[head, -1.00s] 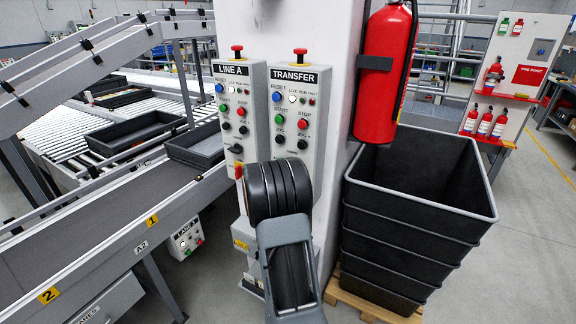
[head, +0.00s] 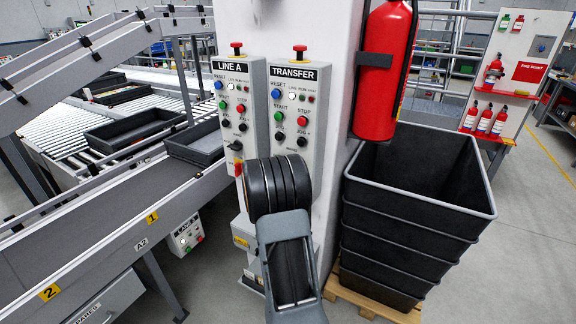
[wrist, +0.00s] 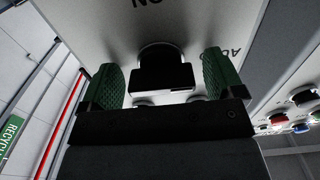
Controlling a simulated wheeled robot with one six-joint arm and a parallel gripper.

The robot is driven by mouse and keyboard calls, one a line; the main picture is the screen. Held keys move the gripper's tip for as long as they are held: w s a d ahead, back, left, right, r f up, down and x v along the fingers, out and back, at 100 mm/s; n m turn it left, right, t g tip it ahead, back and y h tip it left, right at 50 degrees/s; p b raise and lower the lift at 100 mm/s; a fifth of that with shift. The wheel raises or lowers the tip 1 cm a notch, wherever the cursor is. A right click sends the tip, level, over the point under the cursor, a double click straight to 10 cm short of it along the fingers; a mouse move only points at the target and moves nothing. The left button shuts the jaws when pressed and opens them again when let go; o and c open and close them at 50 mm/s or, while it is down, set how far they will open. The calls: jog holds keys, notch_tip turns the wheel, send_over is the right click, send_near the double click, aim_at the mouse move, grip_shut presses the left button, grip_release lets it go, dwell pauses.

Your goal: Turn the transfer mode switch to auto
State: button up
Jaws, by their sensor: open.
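The TRANSFER panel (head: 295,110) is a grey box on the white column, with a red mushroom button on top and several coloured buttons. My arm covers its lower part in the head view, so the mode switch and my gripper are hidden there. In the wrist view the black switch knob (wrist: 162,72) stands out from the panel face. My gripper (wrist: 162,82) is open, with one green-padded finger on each side of the knob. Gaps show between the pads and the knob. Partly cut-off lettering shows near the knob; the knob's pointing direction is unclear.
The LINE A panel (head: 237,105) is close on the left of the TRANSFER panel. A red fire extinguisher (head: 385,75) hangs on the right of the column. Stacked black crates (head: 410,225) stand below it. A conveyor (head: 110,215) runs along the left.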

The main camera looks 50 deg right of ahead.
jog(key=b+v, duration=0.2)
jog(key=v, duration=1.2)
jog(key=shift+d, duration=0.1)
